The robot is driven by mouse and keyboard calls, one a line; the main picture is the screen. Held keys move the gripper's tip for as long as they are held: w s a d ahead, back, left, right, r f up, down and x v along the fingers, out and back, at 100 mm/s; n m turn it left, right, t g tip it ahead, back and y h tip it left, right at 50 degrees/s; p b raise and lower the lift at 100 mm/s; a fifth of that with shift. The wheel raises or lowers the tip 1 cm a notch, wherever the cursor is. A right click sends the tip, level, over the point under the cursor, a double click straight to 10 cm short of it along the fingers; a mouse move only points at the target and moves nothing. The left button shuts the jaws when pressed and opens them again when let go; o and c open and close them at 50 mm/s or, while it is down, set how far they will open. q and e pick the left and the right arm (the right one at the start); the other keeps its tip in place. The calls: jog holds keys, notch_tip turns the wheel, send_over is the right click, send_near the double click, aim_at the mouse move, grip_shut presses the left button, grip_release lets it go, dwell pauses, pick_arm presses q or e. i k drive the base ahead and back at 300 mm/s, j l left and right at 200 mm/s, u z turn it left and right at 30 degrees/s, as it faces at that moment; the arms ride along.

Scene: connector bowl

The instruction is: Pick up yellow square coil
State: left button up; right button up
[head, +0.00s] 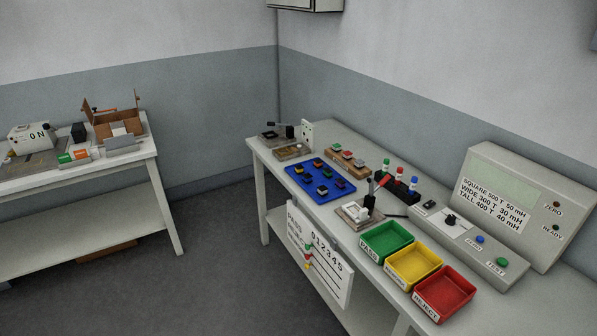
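A blue tray (293,166) lies on the right-hand table and holds several small dark coils with coloured tops. The coils are too small for me to tell surely which one is the yellow square coil. Neither of my grippers is in view.
Behind the tray stands a wooden block (348,163) with coloured pieces. Green (384,259), yellow (412,281) and red (444,310) bins line the table's front edge. A tester (525,200) stands at the right. A white fixture (357,211) is near the tray. Another table (140,153) is at left.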

aim_at(300, 168)
jog(key=i+z, duration=0.1)
jog(key=z, duration=0.6)
jog(key=i+j+z, duration=0.45)
jog(key=j, duration=0.2)
jog(key=j+z, duration=0.25)
jog(key=i+j+z, duration=0.2)
jog(key=j, duration=0.35)
jog(key=j+z, duration=0.25)
jog(key=j, duration=0.15)
